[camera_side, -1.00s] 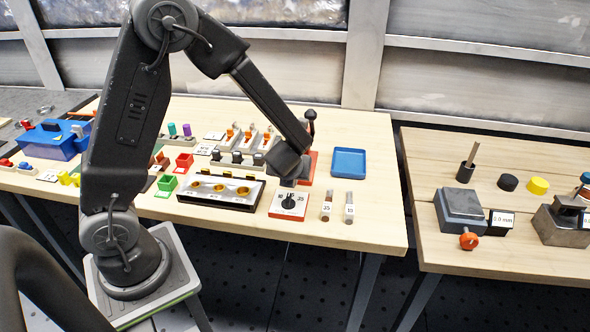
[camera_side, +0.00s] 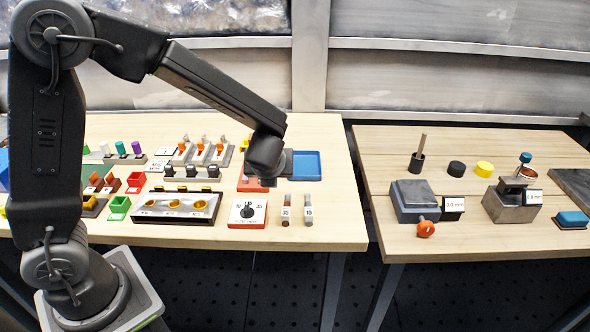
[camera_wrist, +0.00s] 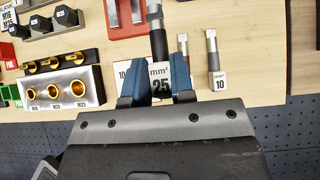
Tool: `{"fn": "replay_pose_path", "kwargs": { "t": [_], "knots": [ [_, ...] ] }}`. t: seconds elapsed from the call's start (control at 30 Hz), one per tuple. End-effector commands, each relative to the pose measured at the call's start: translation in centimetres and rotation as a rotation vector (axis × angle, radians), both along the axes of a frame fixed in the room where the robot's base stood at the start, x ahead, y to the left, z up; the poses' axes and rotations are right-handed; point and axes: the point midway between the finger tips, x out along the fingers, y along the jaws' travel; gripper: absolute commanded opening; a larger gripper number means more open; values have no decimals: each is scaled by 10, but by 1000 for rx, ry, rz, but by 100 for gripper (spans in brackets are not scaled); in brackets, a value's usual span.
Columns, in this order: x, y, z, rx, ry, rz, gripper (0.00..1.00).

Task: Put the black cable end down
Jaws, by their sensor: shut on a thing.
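My gripper (camera_wrist: 158,85) is shut on the black cable end (camera_wrist: 158,42), whose dark shaft stands out beyond the two blue fingers in the wrist view. In the side view my gripper (camera_side: 266,172) hangs over the table behind the dial block (camera_side: 247,212), close to the red base (camera_side: 250,184). The held cable end cannot be made out clearly there. Two tagged cable ends, one marked 35 (camera_side: 285,211) and one marked 10 (camera_side: 308,211), stand apart from my gripper, to the right of the dial block.
A blue tray (camera_side: 307,166) lies at the back right of the table. A holder with brass rings (camera_side: 175,207) is left of the dial block. The table's front right is clear. A second table (camera_side: 440,165) stands to the right across a gap.

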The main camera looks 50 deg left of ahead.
Motion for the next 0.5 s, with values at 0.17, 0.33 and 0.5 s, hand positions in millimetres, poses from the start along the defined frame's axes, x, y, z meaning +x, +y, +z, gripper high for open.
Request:
{"fn": "replay_pose_path", "kwargs": {
  "t": [0.17, 0.33, 0.5],
  "knots": [
    [75, 18, 0, -1, 0, 6, 0],
    [127, 39, 1, 3, -6, 1, 0],
    [156, 54, 1, 7, -13, -7, 0]
  ]
}}
